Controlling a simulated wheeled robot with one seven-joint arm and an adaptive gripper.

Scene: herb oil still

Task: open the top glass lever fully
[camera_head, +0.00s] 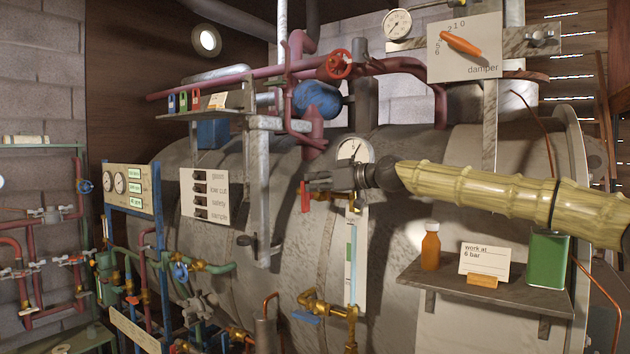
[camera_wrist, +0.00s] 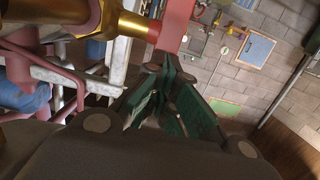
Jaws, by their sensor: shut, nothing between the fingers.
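The red lever (camera_head: 305,198) hangs roughly upright at the top of the sight glass (camera_head: 352,255). In the wrist view, the red lever (camera_wrist: 178,24) comes down beside a brass fitting (camera_wrist: 135,27). My gripper (camera_head: 312,181) is in front of the boiler, right at the lever. Its fingertips (camera_wrist: 168,66) are shut together and empty, just beyond the lever's lower end in the wrist view. I cannot tell whether they touch it. My gripper hides much of the top fitting in the head view.
A lower brass cock (camera_head: 335,308) has a blue lever (camera_head: 305,316). A shelf (camera_head: 500,288) at the right holds an orange bottle (camera_head: 431,248), a card and a green can (camera_head: 548,260).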

